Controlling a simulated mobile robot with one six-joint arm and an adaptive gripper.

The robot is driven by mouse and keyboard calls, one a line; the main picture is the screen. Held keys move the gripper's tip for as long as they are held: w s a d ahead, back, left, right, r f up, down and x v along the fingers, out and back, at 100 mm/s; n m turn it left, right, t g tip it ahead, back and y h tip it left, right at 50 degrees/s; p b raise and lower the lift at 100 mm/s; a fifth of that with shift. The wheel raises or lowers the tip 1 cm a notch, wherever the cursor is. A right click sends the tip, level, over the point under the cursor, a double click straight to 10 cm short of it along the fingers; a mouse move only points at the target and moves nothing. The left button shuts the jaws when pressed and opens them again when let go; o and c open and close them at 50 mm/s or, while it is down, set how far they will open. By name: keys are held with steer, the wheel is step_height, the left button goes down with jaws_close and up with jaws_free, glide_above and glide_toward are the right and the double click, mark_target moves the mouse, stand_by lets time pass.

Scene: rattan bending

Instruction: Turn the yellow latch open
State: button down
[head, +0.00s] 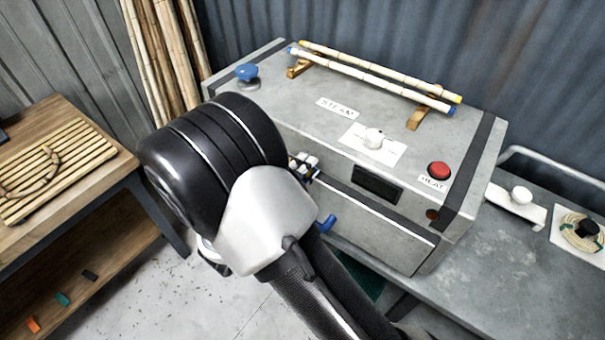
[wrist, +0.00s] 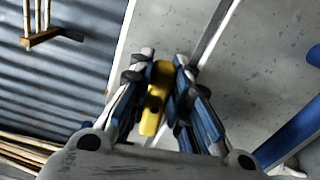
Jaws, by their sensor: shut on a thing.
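The yellow latch (wrist: 153,102) shows in the wrist view, between the blue-padded fingers of my gripper (wrist: 161,68). My gripper is shut on it, with one finger on each side. The latch is on the grey steam box (head: 330,212), beside a seam that runs along the box in the wrist view. In the head view my arm hides the latch, and only the fingertips of my gripper (head: 303,166) show, at the box's front left. The latch's exact turn angle cannot be told.
A blue handle (head: 327,224) juts from the box front, below my fingers. On top are a blue knob (head: 247,72), a white knob (head: 374,138), a red button (head: 439,170) and bamboo poles (head: 375,75). A wooden bench (head: 120,165) stands left.

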stand_by(0.4)
steer(key=c, duration=1.5)
jaws_free()
steer(key=shift+v, duration=4.05)
